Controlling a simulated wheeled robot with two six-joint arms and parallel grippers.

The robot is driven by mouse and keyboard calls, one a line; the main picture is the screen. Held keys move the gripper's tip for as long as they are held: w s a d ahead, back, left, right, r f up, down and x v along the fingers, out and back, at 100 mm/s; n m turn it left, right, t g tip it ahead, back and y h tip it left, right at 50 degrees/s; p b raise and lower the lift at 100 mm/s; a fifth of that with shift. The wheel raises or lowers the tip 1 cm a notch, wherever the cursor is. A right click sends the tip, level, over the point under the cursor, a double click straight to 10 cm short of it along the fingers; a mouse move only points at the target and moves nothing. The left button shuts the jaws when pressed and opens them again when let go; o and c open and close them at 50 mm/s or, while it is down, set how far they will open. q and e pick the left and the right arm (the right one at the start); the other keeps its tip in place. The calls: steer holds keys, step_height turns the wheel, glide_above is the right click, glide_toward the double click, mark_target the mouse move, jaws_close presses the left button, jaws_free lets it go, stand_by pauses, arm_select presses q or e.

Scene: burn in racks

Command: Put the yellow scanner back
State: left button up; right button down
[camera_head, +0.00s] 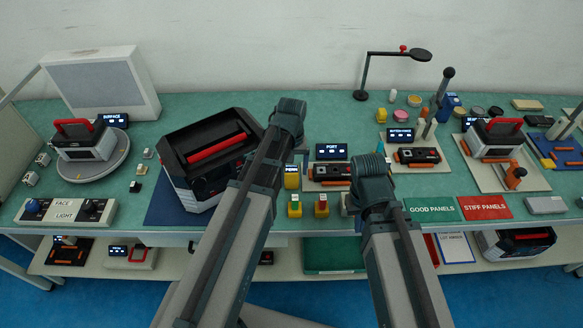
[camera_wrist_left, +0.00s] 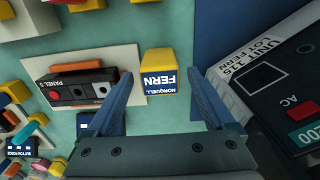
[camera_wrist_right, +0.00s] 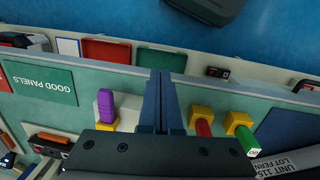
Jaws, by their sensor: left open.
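The yellow scanner (camera_wrist_left: 158,72) with a dark blue label reading NORQUELL FERN stands on the green bench; it also shows in the head view (camera_head: 292,178), left of the PORT panel. My left gripper (camera_wrist_left: 159,75) is open, with its fingertips on either side of the scanner in the left wrist view. I cannot tell whether they touch it or are still above it. In the head view my left gripper (camera_head: 290,112) hides its own fingertips. My right gripper (camera_wrist_right: 164,75) is shut and empty, above the bench's front part.
A large black-and-white unit with a red handle (camera_head: 218,150) stands close left of the scanner. A panel on a pale plate (camera_wrist_left: 85,85) lies beside it. Yellow holders with red (camera_wrist_right: 203,126) and green (camera_wrist_right: 240,134) parts, plus a purple block (camera_wrist_right: 106,103), stand near my right gripper.

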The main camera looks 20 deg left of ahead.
arm_select(q)
step_height(320, 180, up, 9)
steer(key=p, duration=0.8)
steer(key=s+d+m+y, duration=0.1)
steer(key=s+d+m, duration=0.6)
steer(key=s+d, duration=0.3)
steer(key=s, duration=0.4)
steer(key=shift+s+d, duration=0.15)
steer(key=shift+d, duration=0.1)
